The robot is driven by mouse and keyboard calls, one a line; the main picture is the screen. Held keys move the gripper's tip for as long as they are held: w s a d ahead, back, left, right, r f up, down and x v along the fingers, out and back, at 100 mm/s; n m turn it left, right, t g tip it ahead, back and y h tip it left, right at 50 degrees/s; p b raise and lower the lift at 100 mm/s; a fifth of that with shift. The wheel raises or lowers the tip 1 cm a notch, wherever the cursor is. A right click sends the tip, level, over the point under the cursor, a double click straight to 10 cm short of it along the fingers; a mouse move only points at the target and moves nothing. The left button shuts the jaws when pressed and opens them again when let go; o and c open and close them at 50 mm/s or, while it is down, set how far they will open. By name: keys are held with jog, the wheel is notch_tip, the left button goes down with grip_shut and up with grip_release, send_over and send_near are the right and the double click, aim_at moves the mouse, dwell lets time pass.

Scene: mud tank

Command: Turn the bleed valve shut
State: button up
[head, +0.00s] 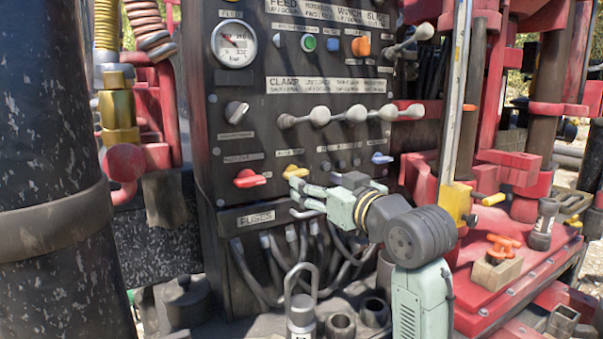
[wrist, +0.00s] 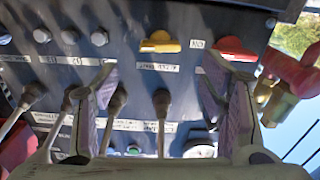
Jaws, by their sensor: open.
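Small coloured valve handles sit low on the black control panel (head: 200,60): a red one (head: 249,178), a yellow one (head: 295,171) and a blue one (head: 382,158). Their labels are too small to read surely, so I cannot tell which is the bleed valve. My gripper (head: 297,198) is open and empty in front of the panel, just below the yellow handle. The wrist view shows the panel upside down. There the yellow handle (wrist: 160,43) lies beyond my gripper (wrist: 160,66), between the lines of its fingers, and the red handle (wrist: 235,49) is to the right.
A row of grey levers (head: 352,115) juts out above the handles. Cables hang below the fuses plate (head: 256,218). A thick dark column (head: 50,150) stands at left. A flashlight (head: 544,224) and an orange object (head: 503,245) in a box sit on the red deck at right.

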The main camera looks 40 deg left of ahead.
aim_at(299, 174)
jog(key=p+x, duration=0.1)
jog(key=x, duration=0.6)
jog(key=shift+c, duration=0.6)
jog(key=shift+d, duration=0.1)
jog(key=c, duration=1)
jog(key=shift+c, duration=0.2)
